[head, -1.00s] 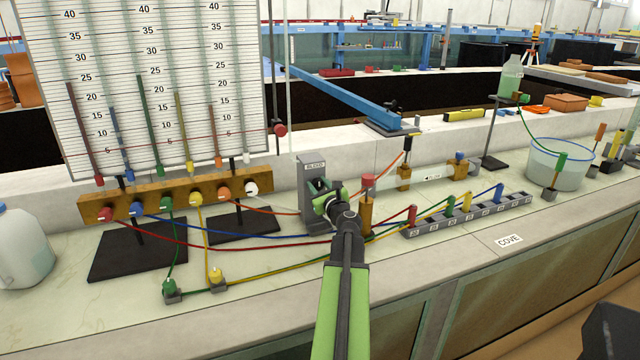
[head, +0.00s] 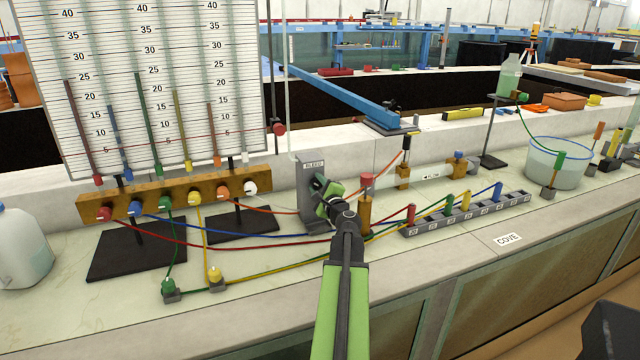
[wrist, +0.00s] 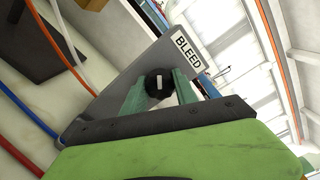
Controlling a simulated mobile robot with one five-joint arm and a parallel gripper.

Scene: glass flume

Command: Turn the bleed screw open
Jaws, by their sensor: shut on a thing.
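The bleed screw (wrist: 158,84) is a round black knob with a white mark, seen in the wrist view on a grey plate (wrist: 112,100) labelled BLEED. In the head view the grey BLEED bracket (head: 312,185) stands upright on the bench, and my gripper hides most of the screw. My gripper (head: 322,188) reaches to the bracket's face. In the wrist view its two green fingers (wrist: 160,92) lie on either side of the knob, shut on it. The wrist view is strongly tilted.
A gauge board (head: 150,90) with coloured tubes stands at left above a wooden manifold (head: 180,200). Coloured hoses run along the bench close under my arm. A red-topped brass post (head: 366,205) stands just right of my gripper. The bench front near the COVE label (head: 508,239) is clear.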

